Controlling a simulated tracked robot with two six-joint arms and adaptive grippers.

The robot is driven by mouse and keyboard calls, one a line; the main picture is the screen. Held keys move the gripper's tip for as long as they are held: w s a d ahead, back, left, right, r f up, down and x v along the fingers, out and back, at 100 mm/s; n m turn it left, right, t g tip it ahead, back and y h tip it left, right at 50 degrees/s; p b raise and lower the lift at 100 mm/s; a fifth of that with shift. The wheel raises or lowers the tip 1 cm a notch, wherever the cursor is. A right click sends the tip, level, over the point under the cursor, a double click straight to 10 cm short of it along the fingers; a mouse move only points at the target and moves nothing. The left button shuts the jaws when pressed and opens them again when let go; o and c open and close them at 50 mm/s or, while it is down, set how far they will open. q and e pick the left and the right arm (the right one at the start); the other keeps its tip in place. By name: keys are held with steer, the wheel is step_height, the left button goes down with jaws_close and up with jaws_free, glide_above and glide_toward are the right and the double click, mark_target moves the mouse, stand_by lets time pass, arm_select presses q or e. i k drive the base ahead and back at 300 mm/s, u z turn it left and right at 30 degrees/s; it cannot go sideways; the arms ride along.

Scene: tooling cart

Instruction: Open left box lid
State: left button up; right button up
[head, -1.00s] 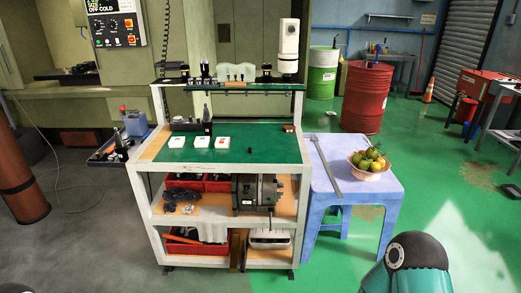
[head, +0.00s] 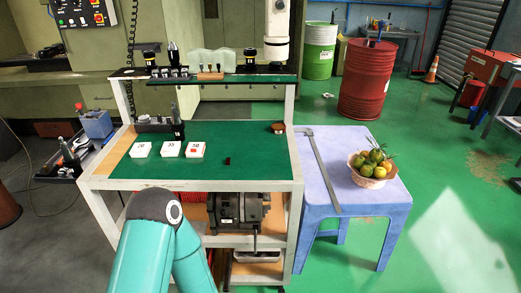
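Three small white boxes with flat tops sit in a row on the green top of the cart. The left box (head: 141,149) carries a dark marking that looks like 20, and its lid looks shut. The middle box (head: 170,149) looks like 35. The right box (head: 195,150) has a dark number and a red mark on it. Neither gripper shows. Only a teal arm link of mine is in view, at the lower left in front of the cart.
A dark tool fixture (head: 160,125) stands behind the boxes. A blue stool (head: 370,205) with a fruit basket (head: 371,171) stands right of the cart.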

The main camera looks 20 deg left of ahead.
mark_target(140, 146)
steer(key=u, duration=0.25)
steer(key=i, duration=1.2)
steer(key=u, duration=0.8)
steer(key=k, duration=0.9)
steer(key=u, duration=0.2)
steer(key=i, duration=0.9)
steer(key=z, duration=0.05)
